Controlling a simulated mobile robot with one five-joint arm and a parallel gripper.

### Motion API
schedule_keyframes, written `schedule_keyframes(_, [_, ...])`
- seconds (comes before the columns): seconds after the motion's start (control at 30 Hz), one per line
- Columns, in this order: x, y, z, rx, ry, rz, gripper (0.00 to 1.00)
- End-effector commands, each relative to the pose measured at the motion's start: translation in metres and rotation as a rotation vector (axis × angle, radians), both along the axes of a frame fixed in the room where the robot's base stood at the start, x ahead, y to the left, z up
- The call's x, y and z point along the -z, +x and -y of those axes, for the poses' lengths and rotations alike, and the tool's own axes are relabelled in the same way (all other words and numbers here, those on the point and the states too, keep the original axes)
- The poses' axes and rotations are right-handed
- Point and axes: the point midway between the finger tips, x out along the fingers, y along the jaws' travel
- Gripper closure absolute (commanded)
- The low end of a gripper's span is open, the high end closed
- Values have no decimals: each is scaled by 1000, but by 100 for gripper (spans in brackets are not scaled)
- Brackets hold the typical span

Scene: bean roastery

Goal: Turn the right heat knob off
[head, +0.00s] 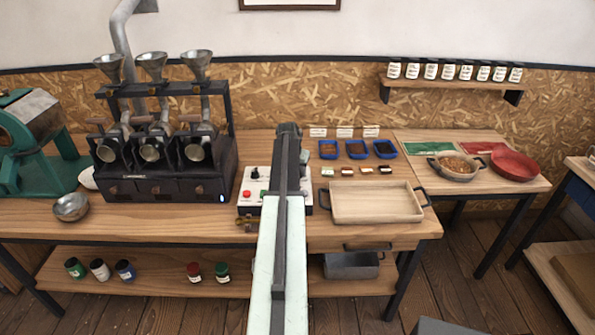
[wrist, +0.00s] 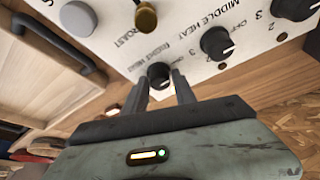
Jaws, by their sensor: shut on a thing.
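In the wrist view, where the lettering appears upside down, the right heat knob (wrist: 158,72) is a small black knob on the white control panel (wrist: 190,72). My gripper (wrist: 160,82) has one finger on each side of it and is shut on it. The fingers and the close angle hide part of the knob, and I cannot tell which mark it points to. In the head view the control panel (head: 248,185) stands on the table, and my arm covers its middle, hiding the knob and my gripper.
The black middle heat knob (wrist: 216,43) is close beside the held one, with another black knob (wrist: 296,8) beyond it. A brass knob (wrist: 145,16) is on the panel's other side. A wooden tray (head: 376,217) lies right of the panel; the roaster (head: 165,184) stands left.

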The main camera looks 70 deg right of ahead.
Motion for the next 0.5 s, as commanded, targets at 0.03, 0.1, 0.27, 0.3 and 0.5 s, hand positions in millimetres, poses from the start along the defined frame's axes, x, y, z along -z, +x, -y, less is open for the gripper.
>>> schedule_keyframes(0.03, [1, -1, -1, -4, 3, -1, 100])
schedule_keyframes(0.1, [1, -1, -1, -8, 3, -2, 100])
schedule_keyframes(0.27, [1, -1, -1, -9, 3, -2, 100])
schedule_keyframes(0.3, [1, -1, -1, -9, 3, -2, 100])
schedule_keyframes(0.5, [1, -1, -1, -8, 3, -1, 48])
